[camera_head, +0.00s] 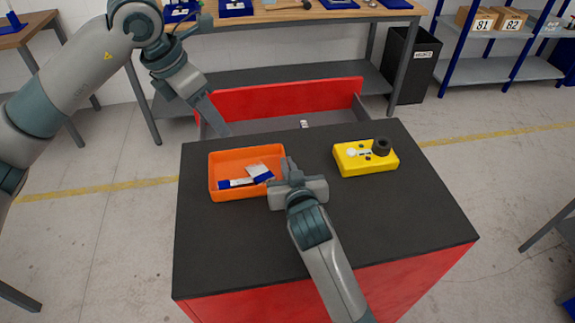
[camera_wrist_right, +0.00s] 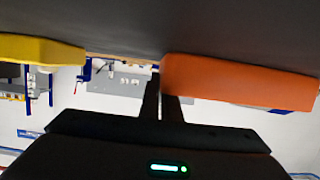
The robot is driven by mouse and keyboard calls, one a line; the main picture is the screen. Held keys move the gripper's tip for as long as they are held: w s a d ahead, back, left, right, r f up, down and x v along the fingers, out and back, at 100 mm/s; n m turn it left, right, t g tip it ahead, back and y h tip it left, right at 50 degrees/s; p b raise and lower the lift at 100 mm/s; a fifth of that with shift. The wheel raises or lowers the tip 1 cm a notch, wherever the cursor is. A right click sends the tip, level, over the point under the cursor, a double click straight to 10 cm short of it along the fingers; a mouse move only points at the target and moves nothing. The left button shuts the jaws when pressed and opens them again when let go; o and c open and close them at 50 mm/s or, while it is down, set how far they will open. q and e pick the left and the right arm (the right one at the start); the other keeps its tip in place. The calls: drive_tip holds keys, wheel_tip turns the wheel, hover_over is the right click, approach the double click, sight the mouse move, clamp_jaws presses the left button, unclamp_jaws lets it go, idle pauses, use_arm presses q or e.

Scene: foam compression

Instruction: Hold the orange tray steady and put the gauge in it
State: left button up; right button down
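The orange tray (camera_head: 212,187) lies on the dark top of the red cabinet, with blue and white pieces (camera_head: 254,174) inside. My right gripper (camera_head: 289,168) is at its right wall. In the right wrist view, the gripper fingers (camera_wrist_right: 159,98) are close together at the end of the orange tray (camera_wrist_right: 235,82), one outside the wall and one partly hidden by it. My left gripper (camera_head: 223,130) points down beyond the tray's far edge, near the open drawer; its finger gap is too small to tell. I cannot identify the gauge for certain.
A yellow block (camera_head: 352,167) with a dark round part (camera_head: 381,147) and a white disc sits right of the tray. The red drawer (camera_head: 290,98) stands open behind the cabinet top (camera_head: 410,220), with a small pale item (camera_head: 304,124) inside. The top's front right is clear.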

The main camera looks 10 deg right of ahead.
drive_tip(key=c, duration=1.9)
unclamp_jaws()
drive_tip(key=shift+s, duration=0.1)
drive_tip(key=v, duration=1.2)
drive_tip(key=shift+r, duration=0.1)
